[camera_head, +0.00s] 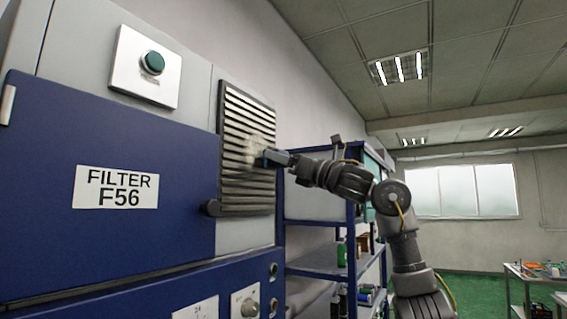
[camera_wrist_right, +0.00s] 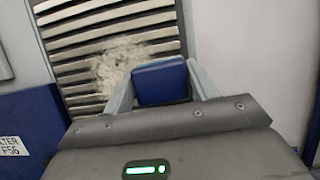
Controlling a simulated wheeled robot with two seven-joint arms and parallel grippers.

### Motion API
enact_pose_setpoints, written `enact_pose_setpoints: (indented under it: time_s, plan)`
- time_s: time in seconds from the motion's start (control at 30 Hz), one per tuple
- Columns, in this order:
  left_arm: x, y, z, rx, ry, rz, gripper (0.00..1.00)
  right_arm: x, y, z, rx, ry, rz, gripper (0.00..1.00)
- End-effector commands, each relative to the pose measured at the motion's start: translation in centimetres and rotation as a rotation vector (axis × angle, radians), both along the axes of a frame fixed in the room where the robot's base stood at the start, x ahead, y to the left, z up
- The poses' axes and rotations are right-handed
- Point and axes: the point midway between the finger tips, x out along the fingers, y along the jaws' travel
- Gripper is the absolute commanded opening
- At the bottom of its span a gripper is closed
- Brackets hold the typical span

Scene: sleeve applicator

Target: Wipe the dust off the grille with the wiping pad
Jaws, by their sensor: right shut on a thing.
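The grille (camera_head: 247,190) is a dark panel of horizontal slats on the upper right of the machine's front. A pale patch of dust (camera_head: 250,148) lies on its slats, right of the middle. The dust (camera_wrist_right: 122,66) also shows large in the right wrist view, left of the pad. My right gripper (camera_head: 268,157) is at the grille's right side, shut on the blue wiping pad (camera_wrist_right: 161,83). The pad is beside the dust in the picture; whether it touches the slats I cannot tell. My left gripper is not in view.
The machine has a blue door (camera_head: 120,235) labelled FILTER F56, with a dark knob (camera_head: 211,208) near the grille. A green button (camera_head: 152,62) sits above. A blue shelf unit (camera_head: 318,221) with items stands behind my right arm. A table (camera_head: 540,277) stands far right.

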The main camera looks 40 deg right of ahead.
Motion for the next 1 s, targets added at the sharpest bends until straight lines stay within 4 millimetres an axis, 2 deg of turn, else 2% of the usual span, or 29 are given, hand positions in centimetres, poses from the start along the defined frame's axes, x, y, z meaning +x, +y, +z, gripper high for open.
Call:
enact_pose_setpoints:
  time_s: [0.1, 0.27, 0.7, 1.0]
  plan:
    - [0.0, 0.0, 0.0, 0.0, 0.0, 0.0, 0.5, 0.0, 0.0, 0.8, 0.0, 0.0, 0.001, 0.4]
    - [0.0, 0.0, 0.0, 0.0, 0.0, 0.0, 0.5, 0.0, 0.1, 0.9, -0.002, 0.001, 0.001, 0.4]
    - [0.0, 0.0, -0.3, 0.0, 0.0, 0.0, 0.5, -1.0, 3.2, 0.8, -0.004, 0.001, 0.001, 0.4]
    - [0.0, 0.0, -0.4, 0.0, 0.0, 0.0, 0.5, -1.1, 3.6, 0.9, -0.002, 0.001, 0.001, 0.4]
